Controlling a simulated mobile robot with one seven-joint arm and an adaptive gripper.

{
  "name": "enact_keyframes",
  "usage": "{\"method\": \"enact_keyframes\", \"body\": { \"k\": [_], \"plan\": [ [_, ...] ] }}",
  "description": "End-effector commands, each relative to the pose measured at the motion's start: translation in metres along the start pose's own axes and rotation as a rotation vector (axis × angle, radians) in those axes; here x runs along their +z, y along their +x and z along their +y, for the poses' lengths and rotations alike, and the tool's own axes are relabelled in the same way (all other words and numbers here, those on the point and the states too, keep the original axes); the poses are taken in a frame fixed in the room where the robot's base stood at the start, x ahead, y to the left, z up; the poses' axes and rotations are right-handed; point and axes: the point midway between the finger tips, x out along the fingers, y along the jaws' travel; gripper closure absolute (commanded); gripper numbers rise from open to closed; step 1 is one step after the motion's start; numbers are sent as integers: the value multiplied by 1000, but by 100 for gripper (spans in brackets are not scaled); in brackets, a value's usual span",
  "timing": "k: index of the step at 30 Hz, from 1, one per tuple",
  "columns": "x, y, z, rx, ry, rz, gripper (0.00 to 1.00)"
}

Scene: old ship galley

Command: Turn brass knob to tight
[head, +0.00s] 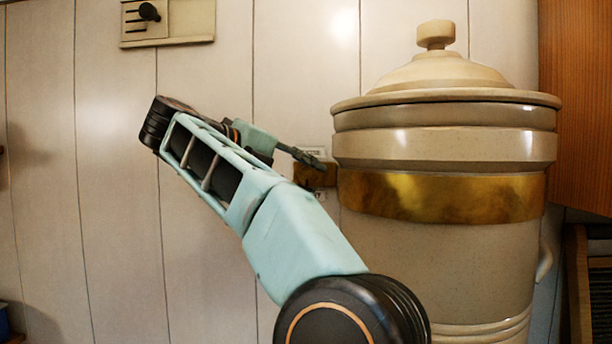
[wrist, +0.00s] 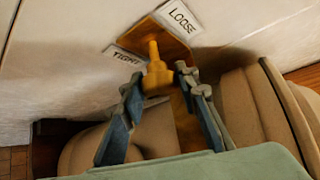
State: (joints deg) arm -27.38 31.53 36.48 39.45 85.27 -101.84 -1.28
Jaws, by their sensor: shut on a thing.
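The brass knob (wrist: 158,76) sits on a brass plate (wrist: 172,38) on the pale wall, between the fingertips of my gripper (wrist: 160,82). My gripper is shut on the knob. The knob's narrow pointer points up in the wrist view, between the LOOSE label (wrist: 181,16) at upper right and the TIGHT label (wrist: 125,54) at left. In the head view my gripper (head: 316,162) reaches the brass plate (head: 314,178) beside the large crock; the knob cannot be made out there.
A large stoneware crock (head: 440,265) with a lid and a brass band stands close right of the plate. A small panel with a black lever (head: 149,12) is high on the wall. A wooden cabinet (head: 577,105) is at far right. The wall at left is mostly bare.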

Motion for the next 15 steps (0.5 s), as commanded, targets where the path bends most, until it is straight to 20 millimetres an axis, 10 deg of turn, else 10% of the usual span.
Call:
{"method": "enact_keyframes", "body": {
  "k": [5,6,9,15],
  "plan": [
    [0,0,-1,-1,2,0,95],
    [0,0,-1,-1,1,0,67],
    [0,0,-1,-1,1,0,56],
    [0,0,0,-1,0,0,53]
  ]
}}
